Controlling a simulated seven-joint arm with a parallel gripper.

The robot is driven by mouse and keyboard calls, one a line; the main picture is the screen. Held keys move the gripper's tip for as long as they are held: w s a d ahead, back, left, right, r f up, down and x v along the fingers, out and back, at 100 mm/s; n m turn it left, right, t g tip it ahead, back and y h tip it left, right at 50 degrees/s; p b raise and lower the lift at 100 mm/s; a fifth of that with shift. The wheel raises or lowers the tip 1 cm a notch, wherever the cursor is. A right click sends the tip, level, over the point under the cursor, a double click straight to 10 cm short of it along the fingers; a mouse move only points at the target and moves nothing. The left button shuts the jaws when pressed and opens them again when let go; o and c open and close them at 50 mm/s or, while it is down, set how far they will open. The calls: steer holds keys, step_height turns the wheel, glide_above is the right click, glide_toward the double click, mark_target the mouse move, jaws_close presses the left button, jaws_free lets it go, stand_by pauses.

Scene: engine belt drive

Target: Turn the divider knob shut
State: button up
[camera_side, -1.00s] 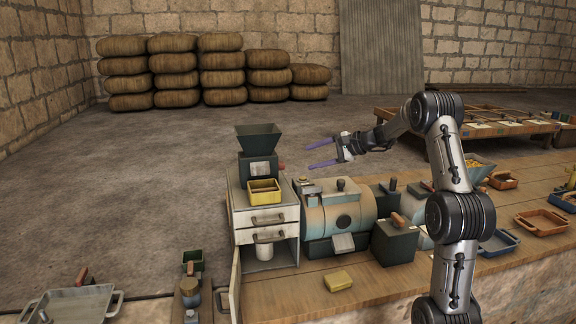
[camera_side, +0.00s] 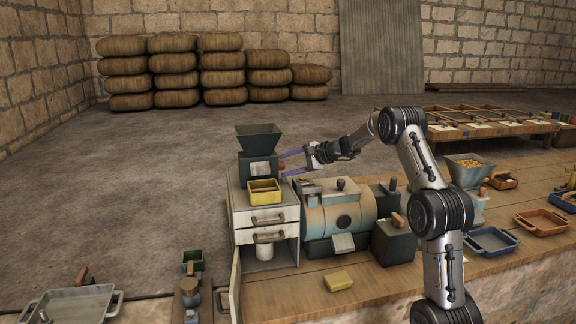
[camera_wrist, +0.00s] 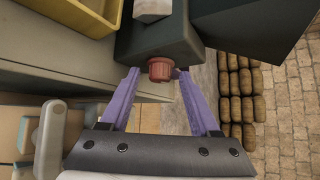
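The divider knob (camera_wrist: 159,69) is a short red-brown cylinder on the side of the dark green hopper box (camera_wrist: 150,43). In the side view the box (camera_side: 257,166) stands on the white cabinet, with its funnel on top. My gripper (camera_wrist: 156,72) is open, its two purple fingers reaching up to either side of the knob. The right fingertip looks very close to the knob and the left has a small gap; I cannot tell if either touches. In the side view my gripper (camera_side: 282,164) comes in from the right, with the knob hard to make out between the fingertips.
A yellow tray (camera_side: 264,198) sits on the white cabinet (camera_side: 240,216) in front of the box. A blue-and-rust drum machine (camera_side: 335,216) stands below my gripper. A yellow block (camera_side: 338,281) lies on the bench. Stacked sacks (camera_side: 222,75) are far behind.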

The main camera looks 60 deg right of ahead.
jaws_close()
stand_by(0.3)
steer(key=shift+s+a+f+n+t+h, duration=0.15)
steer(key=shift+n+t+h, duration=0.1)
steer(key=shift+n+t, duration=0.35)
steer(key=shift+w+d+f+n+t+h, duration=0.15)
steer(key=shift+n+t+h, duration=0.2)
steer(key=shift+t, duration=0.4)
steer(key=shift+s+a+f+n+t+h, duration=0.1)
steer(key=shift+f+n+t+h, duration=0.1)
steer(key=shift+n+t, duration=0.4)
steer(key=shift+o, duration=0.2)
jaws_free()
steer(key=s+r, duration=0.1)
steer(key=s, duration=1.1)
steer(key=shift+a, duration=0.2)
